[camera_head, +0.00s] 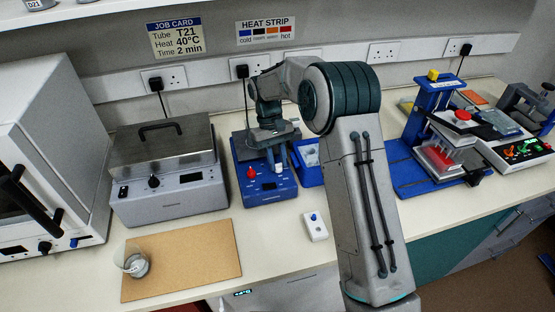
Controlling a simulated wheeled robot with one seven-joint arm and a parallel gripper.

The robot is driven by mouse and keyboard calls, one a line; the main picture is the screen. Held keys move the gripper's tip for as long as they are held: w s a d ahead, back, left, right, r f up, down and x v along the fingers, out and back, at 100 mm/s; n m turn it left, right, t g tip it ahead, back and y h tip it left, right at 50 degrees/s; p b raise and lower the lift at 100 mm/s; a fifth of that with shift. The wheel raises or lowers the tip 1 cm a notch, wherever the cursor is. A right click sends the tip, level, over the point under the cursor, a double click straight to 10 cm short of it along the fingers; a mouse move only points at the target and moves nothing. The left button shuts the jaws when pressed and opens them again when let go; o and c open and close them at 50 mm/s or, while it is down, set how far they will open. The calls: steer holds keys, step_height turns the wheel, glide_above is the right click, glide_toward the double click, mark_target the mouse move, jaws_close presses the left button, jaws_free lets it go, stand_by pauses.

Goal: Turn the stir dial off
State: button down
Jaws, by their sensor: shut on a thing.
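A blue bench device (262,190) with a small display on its front stands in the middle of the bench. It has a red knob (251,173) on the left and a pale, white-looking dial (278,169) on the right. I take the pale dial to be the stir dial; its label is too small to read. My gripper (277,163) comes down from above over the right part of the device. Its fingers are shut on the pale dial and hide part of it. The dial's pointer position cannot be seen.
My arm covers the middle right. A grey lidded bath (170,195) stands left of the device, with a cork board (190,262) and glass beaker (133,262) in front. A blue tray (309,175) and small white box (315,226) are close on the right.

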steer(key=n+t+h, duration=0.1)
steer(key=n, duration=0.2)
steer(key=shift+a+n, duration=0.15)
steer(key=shift+n, duration=0.25)
steer(key=n, duration=0.2)
steer(key=n+t+h+b, duration=0.1)
steer(key=n, duration=0.1)
steer(key=shift+s+a+n+t, duration=0.1)
steer(key=shift+s+n+t, duration=0.05)
steer(key=shift+n+t, duration=0.15)
steer(key=n+t, duration=0.1)
steer(key=n, duration=0.2)
steer(key=shift+s+n+b, duration=0.1)
steer(key=shift+n+b, duration=0.2)
steer(key=shift+s+n+t, duration=0.1)
steer(key=shift+n+t, duration=0.8)
steer(key=shift+n, duration=1)
steer(key=c, duration=1.2)
jaws_free()
steer(key=shift+c, duration=0.2)
steer(key=shift+r, duration=0.1)
